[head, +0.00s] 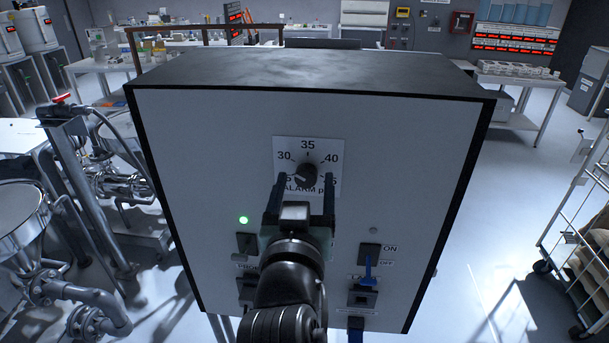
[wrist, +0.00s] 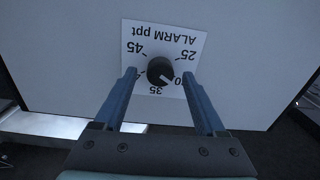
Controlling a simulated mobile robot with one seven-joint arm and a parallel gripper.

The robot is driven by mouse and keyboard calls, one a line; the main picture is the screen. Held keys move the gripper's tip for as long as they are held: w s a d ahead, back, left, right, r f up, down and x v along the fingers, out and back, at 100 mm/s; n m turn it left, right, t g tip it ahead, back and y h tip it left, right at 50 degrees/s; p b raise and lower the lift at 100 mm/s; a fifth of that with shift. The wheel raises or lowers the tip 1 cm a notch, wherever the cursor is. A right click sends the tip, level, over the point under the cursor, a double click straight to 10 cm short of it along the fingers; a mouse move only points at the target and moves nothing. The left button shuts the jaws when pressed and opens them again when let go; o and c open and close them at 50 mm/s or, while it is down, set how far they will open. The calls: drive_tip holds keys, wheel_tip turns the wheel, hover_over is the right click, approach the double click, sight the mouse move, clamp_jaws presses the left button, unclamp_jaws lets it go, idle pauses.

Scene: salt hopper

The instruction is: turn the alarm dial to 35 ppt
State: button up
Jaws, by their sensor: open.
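The alarm dial (head: 306,173) is a black round knob on a white scale plate marked 25 to 45, on the front of a pale control box. In the wrist view the dial (wrist: 160,70) appears upside down, and its white pointer line points toward the partly covered 30 mark, to one side of 35. My gripper (head: 305,183) is open in front of the plate. In the wrist view my gripper (wrist: 159,75) has one blue finger on each side of the knob, with a visible gap at both sides. The fingers cover parts of the scale.
The control box (head: 200,130) also has a lit green lamp (head: 243,220), an ON/OFF switch (head: 369,254) and a blue-tagged part (head: 369,270) below the dial. Steel piping (head: 125,185) stands left, a wire cart (head: 575,230) right. The floor between box and cart is clear.

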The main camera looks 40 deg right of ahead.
drive_tip(key=shift+w+d, duration=0.2)
drive_tip(key=shift+d, duration=0.05)
clamp_jaws()
idle(0.3)
drive_tip(key=shift+f+b, duration=0.15)
drive_tip(key=shift+b, duration=0.25)
